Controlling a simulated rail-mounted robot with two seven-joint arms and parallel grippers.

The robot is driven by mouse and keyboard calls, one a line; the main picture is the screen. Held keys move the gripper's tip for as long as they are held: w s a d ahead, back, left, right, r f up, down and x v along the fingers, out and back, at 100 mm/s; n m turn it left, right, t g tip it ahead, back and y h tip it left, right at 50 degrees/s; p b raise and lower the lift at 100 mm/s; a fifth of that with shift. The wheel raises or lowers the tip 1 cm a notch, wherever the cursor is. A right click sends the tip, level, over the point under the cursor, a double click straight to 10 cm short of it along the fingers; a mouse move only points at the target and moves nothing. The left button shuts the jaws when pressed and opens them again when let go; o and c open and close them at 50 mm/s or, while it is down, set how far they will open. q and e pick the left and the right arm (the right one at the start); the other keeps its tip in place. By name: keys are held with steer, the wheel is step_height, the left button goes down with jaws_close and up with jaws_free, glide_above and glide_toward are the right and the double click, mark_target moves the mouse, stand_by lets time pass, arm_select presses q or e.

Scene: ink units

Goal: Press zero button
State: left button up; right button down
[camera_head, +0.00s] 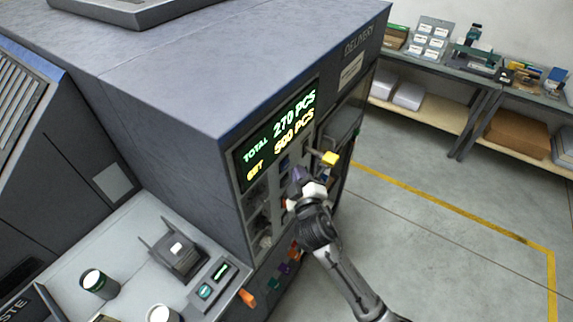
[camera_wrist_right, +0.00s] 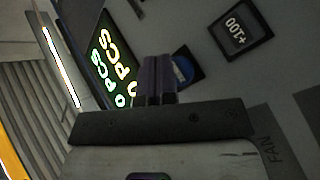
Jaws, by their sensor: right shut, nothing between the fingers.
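My right gripper (camera_head: 298,176) is in front of the control panel on the dark grey machine, below its display. In the right wrist view its two dark fingers (camera_wrist_right: 157,72) are shut together with nothing between them. A blue button (camera_wrist_right: 184,68) in a dark square frame shows just beside the fingertips, partly hidden by them. Its label cannot be read, and I cannot tell whether the fingers touch it. The display (camera_head: 275,135) reads TOTAL 270 PCS and a second line of 500 PCS. My left gripper is not in view.
A yellow part (camera_head: 329,158) sticks out from the panel close to my right gripper. A tray surface with a black holder (camera_head: 178,256) and round containers (camera_head: 97,283) is at the lower left. Workbenches (camera_head: 440,65) stand at the back right, with clear floor (camera_head: 430,190) before them.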

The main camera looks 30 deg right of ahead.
stand_by(0.3)
steer(key=shift+w, duration=0.15)
steer(key=shift+w+a, duration=0.15)
steer(key=shift+w, duration=0.1)
stand_by(0.4)
